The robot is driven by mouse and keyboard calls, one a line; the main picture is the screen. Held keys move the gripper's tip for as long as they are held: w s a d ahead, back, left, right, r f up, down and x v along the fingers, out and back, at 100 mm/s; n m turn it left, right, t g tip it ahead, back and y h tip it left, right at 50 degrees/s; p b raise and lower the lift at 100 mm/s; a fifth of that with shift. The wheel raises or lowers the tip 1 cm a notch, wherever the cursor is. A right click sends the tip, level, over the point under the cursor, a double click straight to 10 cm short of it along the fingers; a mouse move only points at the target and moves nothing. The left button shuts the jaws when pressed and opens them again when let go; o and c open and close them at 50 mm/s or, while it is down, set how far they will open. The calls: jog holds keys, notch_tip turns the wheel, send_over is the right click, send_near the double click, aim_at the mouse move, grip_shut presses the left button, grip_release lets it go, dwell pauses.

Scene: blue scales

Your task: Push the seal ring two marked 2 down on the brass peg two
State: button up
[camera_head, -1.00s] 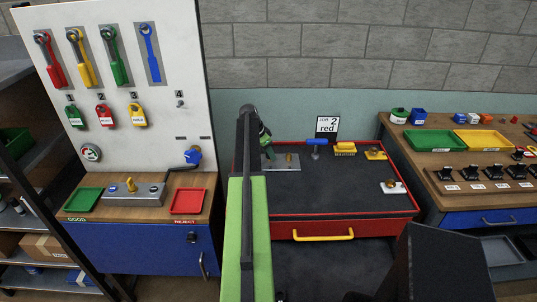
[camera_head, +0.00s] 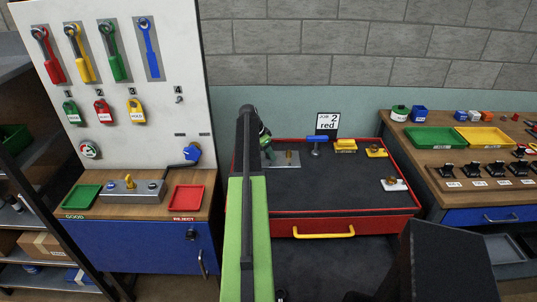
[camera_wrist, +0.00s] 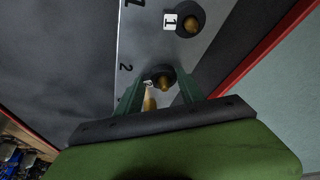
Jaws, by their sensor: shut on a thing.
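My gripper (camera_wrist: 158,92) has its two green fingers on either side of the dark seal ring two (camera_wrist: 155,74), which carries a small white tag. The gripper is shut on this ring. The ring is around brass peg two (camera_wrist: 165,84), whose tip shows between the fingers. The printed 2 on the grey plate (camera_wrist: 135,40) is just beside it. How far down the ring sits cannot be told. In the head view my gripper (camera_head: 267,155) is at the left part of the plate (camera_head: 291,165), and the ring is hidden there.
Another dark ring tagged 1 (camera_wrist: 187,18) is around a neighbouring brass peg. A further brass peg (camera_wrist: 149,103) shows partly behind my fingers. A blue T-handle (camera_head: 318,146) and yellow block (camera_head: 345,146) stand right of the plate. The dark worktop in front is clear.

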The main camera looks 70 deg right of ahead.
jog(key=o, duration=1.4)
jog(key=shift+r, duration=0.1)
jog(key=p+v, duration=1.6)
jog(key=v, duration=0.1)
jog(key=shift+a+r, duration=0.1)
jog(key=shift+a, duration=0.05)
